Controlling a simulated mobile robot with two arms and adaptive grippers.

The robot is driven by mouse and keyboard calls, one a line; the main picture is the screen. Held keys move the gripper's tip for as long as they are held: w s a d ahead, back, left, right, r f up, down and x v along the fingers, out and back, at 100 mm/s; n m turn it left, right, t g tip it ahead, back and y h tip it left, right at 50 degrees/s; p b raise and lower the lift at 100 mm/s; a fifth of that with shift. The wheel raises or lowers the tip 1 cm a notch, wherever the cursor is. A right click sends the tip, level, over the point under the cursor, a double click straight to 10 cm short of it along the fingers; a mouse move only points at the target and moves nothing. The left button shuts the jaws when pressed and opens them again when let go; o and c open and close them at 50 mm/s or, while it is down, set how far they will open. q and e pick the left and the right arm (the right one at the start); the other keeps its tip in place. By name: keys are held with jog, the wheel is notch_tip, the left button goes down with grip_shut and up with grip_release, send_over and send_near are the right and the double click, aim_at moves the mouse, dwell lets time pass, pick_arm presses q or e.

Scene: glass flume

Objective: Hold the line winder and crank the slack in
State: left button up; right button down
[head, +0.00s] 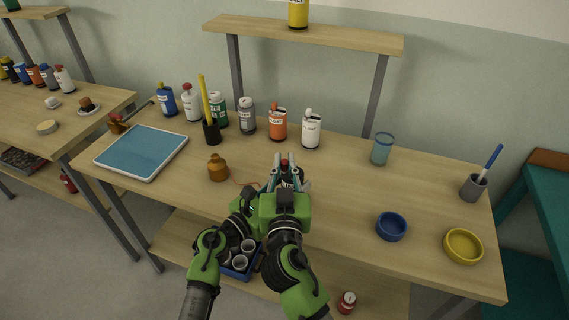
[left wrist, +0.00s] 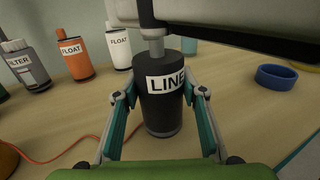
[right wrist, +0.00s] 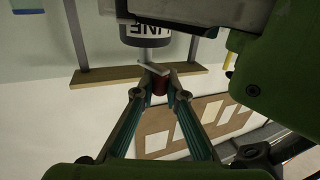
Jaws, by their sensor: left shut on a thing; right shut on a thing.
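The line winder (left wrist: 163,105) is a black cylinder with a white LINE label and a grey shaft on top. In the left wrist view it stands upright between the fingers of my left gripper (left wrist: 160,92), which is shut on it. My right gripper (right wrist: 159,94) is shut on a small dark red crank knob (right wrist: 160,84), beside the winder in the right wrist view. An orange line (left wrist: 62,156) runs from the winder along the table towards a brown-orange weight (head: 218,169). In the head view my grippers largely hide the winder.
A blue-topped tray (head: 142,152) lies at the left of the table (head: 340,215). Several bottles, including an orange one (head: 278,124), stand along the back. A blue bowl (head: 391,227), a yellow bowl (head: 463,246) and a glass (head: 382,149) are at the right.

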jog(key=c, duration=2)
grip_release()
jog(key=shift+s, duration=0.1)
jog(key=s, duration=1.2)
jog(key=shift+d+r, duration=0.1)
jog(key=shift+d, duration=0.15)
